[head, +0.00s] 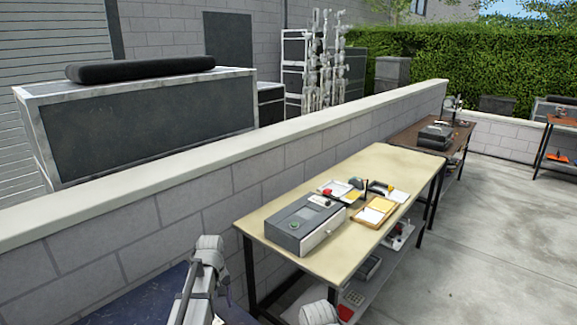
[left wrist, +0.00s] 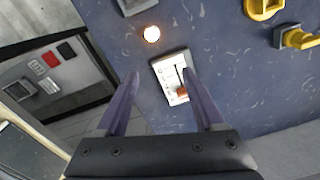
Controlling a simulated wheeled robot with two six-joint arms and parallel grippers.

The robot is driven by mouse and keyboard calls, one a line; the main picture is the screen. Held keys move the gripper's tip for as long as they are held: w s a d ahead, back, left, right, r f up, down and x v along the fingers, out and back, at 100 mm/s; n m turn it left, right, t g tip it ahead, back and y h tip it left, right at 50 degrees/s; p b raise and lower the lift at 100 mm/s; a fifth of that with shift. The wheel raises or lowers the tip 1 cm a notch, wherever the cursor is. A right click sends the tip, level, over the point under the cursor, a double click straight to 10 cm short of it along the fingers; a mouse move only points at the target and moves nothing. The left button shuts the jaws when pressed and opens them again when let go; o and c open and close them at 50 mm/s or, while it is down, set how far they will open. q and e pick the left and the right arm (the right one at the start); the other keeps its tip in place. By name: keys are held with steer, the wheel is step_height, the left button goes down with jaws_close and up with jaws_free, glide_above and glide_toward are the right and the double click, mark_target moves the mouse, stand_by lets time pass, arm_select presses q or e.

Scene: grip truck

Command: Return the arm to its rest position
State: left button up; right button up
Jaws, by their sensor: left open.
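My left gripper (left wrist: 160,74) is open, its two purple-grey fingers apart with nothing held between them. Behind the fingers, in the left wrist view, a blue speckled panel carries a light switch plate (left wrist: 170,80) with a small orange-brown lever. The right finger overlaps part of the plate; I cannot tell whether it touches. In the head view a pale grey part of my arm (head: 205,275) rises at the bottom, over the blue surface (head: 145,308); the fingertips are not clear there. My right gripper does not show.
A round lamp (left wrist: 152,34) glows above the switch plate. Yellow handles (left wrist: 297,39) stick out at the upper right. A cream-topped table (head: 370,170) bears a grey drawer box (head: 305,223) and a clipboard. A low block wall (head: 190,205) runs behind it. Concrete floor at right is open.

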arm_select(q)
steer(key=s+d+m, duration=0.1)
steer(key=s+d, duration=0.2)
steer(key=s+d+m, duration=0.2)
steer(key=s+d, duration=0.1)
steer(key=d, duration=0.1)
steer(key=s+d+m, duration=0.1)
steer(key=s+d, duration=0.2)
steer(key=shift+s+d+m+y, duration=0.25)
steer(key=shift+m+y, duration=0.05)
steer(key=s+d+m, duration=0.6)
steer(key=s+d, duration=0.2)
steer(key=s, duration=0.3)
steer(key=shift+s, duration=0.2)
steer(key=shift+r, duration=0.1)
